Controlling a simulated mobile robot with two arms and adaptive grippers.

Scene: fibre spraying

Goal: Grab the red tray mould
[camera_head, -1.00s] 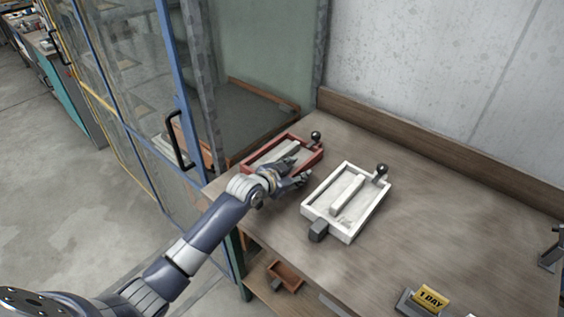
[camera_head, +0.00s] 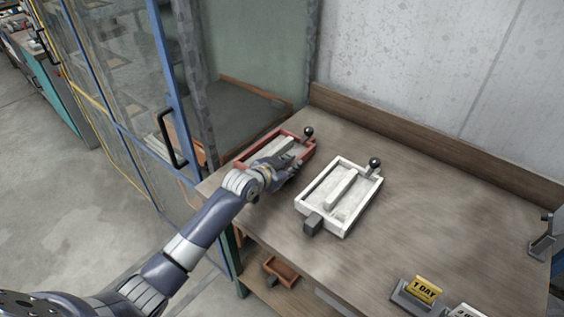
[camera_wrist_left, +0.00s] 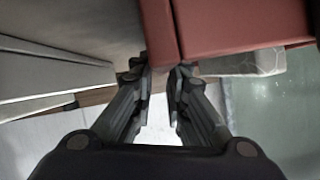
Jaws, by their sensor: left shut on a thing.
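The red tray mould (camera_head: 246,154) lies at the left end of the wooden table, with a light bar inside and a black ball knob at its far right corner. My left gripper (camera_head: 287,165) is at its near right side and covers part of it. In the left wrist view the red mould (camera_wrist_left: 215,25) fills the upper middle, and the gripper's fingers (camera_wrist_left: 161,75) are shut on its edge. I cannot tell whether the mould is lifted off the table. My right gripper is not in view.
A white tray mould (camera_head: 329,222) lies just right of the red one on the table (camera_head: 440,210). A yellow "1 DAY" sign (camera_head: 425,289) stands at the front right. A glass cabinet door with a black handle (camera_head: 171,138) is on the left. The table's middle right is clear.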

